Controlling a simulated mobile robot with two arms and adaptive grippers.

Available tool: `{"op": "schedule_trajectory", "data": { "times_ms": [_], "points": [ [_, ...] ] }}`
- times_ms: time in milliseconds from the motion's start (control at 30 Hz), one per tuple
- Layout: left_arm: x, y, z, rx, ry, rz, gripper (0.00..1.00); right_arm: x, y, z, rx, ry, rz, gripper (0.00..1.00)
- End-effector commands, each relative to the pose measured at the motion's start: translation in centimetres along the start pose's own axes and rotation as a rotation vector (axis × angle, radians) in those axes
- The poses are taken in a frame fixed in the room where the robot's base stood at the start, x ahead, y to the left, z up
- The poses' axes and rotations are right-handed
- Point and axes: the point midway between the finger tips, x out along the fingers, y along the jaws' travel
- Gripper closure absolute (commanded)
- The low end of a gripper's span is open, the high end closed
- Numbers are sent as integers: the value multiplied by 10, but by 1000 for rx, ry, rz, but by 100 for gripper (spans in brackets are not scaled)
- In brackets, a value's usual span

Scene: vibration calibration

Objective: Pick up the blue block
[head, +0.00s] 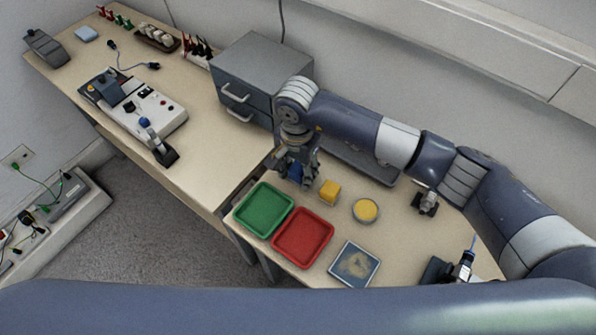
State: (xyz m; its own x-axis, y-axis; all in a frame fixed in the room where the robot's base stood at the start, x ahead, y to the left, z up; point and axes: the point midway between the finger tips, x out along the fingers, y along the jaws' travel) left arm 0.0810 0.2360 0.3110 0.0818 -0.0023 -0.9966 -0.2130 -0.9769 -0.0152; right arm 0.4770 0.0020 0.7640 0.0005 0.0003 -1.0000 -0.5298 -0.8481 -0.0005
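The blue block (295,173) is on the right-hand table, left of the yellow block, and is partly hidden by my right gripper. My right gripper (296,175) comes down over it from above, with its fingers around the block. I cannot tell whether the fingers press on it or stand a little apart, or whether the block touches the table. My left gripper is not in view.
A yellow block (330,190) and a round yellow-topped dish (365,210) stand close on the right. A green tray (264,234), a red tray (327,252) and a blue-framed square plate (355,264) lie in front. A grey drawer cabinet (265,62) stands behind.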

Motion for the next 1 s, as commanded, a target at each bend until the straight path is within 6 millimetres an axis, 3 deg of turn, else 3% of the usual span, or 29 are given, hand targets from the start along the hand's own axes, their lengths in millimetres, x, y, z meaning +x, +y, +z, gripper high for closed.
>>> {"op": "schedule_trajectory", "data": {
  "times_ms": [33,100,467,1000],
  "points": [
    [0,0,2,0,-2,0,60,0,0,0,0,0,0,76],
    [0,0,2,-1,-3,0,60,0,0,0,0,0,0,86],
    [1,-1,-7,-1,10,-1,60,-4,0,-1,0,1,-1,86],
    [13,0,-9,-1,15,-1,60,-93,0,-1,0,2,-1,86]
  ]
}}
